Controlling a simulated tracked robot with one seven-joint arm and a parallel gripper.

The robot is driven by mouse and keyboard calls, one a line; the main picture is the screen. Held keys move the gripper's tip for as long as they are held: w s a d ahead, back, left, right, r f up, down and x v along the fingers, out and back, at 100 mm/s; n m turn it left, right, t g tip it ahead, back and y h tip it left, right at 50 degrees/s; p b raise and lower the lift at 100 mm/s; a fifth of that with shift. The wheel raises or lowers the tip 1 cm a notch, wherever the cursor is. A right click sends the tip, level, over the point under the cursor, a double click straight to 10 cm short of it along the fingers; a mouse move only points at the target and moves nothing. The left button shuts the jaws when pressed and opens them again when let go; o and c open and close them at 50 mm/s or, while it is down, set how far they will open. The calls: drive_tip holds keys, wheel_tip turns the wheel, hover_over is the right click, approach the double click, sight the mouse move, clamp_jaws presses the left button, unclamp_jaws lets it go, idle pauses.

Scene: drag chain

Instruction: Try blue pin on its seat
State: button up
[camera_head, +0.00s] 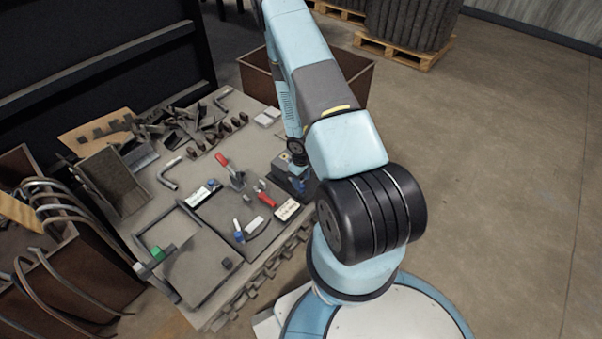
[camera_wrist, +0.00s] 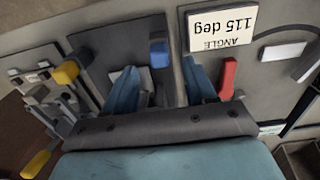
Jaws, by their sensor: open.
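In the wrist view a blue pin (camera_wrist: 158,53) shows at a dark block or plate (camera_wrist: 135,40). It lies between the lines of my two fingers, just past their tips. My gripper (camera_wrist: 158,68) is open, one blue finger on either side, with a gap to the pin; I cannot tell their heights apart. In the head view my gripper (camera_head: 298,182) is low over the right side of the bench, by a dark block (camera_head: 283,163); my arm hides part of this spot. Another small blue piece (camera_head: 238,237) lies on the dark plate. The pin's seat cannot be made out for sure.
A red handle (camera_wrist: 228,78) stands close right of my right finger, beside an "ANGLE 115 deg" card (camera_wrist: 222,28). Yellow-tipped clamps (camera_wrist: 66,72) are at left. The bench (camera_head: 190,235) is crowded with fixtures and bent parts. Open floor (camera_head: 490,180) lies right of it.

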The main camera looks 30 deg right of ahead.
sight(301, 185)
drive_tip(key=shift+f, duration=2.65)
drive_tip(key=shift+r, duration=0.1)
clamp_jaws()
